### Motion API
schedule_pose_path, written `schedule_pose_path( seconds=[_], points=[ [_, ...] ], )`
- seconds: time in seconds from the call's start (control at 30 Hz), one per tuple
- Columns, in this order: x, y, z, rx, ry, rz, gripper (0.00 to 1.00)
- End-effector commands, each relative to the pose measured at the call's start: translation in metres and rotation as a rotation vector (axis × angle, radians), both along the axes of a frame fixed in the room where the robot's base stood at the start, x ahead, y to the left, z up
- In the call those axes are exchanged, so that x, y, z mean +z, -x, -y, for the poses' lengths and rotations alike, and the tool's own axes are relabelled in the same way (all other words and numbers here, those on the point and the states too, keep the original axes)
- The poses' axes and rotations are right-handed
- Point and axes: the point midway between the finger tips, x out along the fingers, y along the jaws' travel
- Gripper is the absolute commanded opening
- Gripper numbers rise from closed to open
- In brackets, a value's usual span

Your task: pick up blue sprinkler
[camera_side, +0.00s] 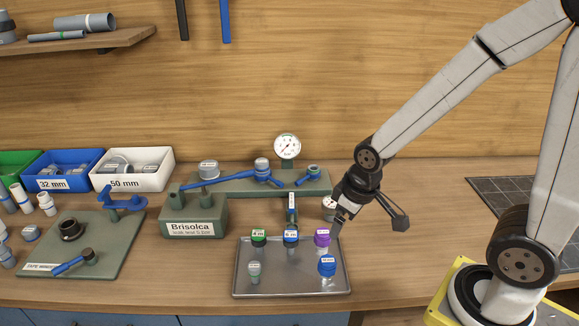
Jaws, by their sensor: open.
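A metal tray (242,283) holds several small sprinklers with coloured caps. Two have blue caps: a bright blue one (327,268) at the tray's front right, and a darker blue one (291,239) labelled "6 m" in the middle of the back row. Both stand upright. My gripper (341,218) is open and empty, above and behind the tray's back right corner, just above the purple-capped sprinkler (322,241). It is apart from both blue ones. A small white-topped part (329,208) is partly hidden behind the gripper.
The tray also holds a green-capped sprinkler (259,238) and a pale grey-green one (254,272). Behind it stands the Brisolca manifold (194,217) with a pressure gauge (287,147). The bench right of the tray is clear.

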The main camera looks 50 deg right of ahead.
Motion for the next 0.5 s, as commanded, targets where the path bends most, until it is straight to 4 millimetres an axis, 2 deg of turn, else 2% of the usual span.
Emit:
schedule_pose_path(
  seconds=[0.17,0.5],
  points=[
    [-0.002,-0.016,-0.003,0.190,0.038,-0.026,0.97],
    [-0.012,-0.054,-0.011,0.678,0.115,-0.087,0.97]
  ],
)
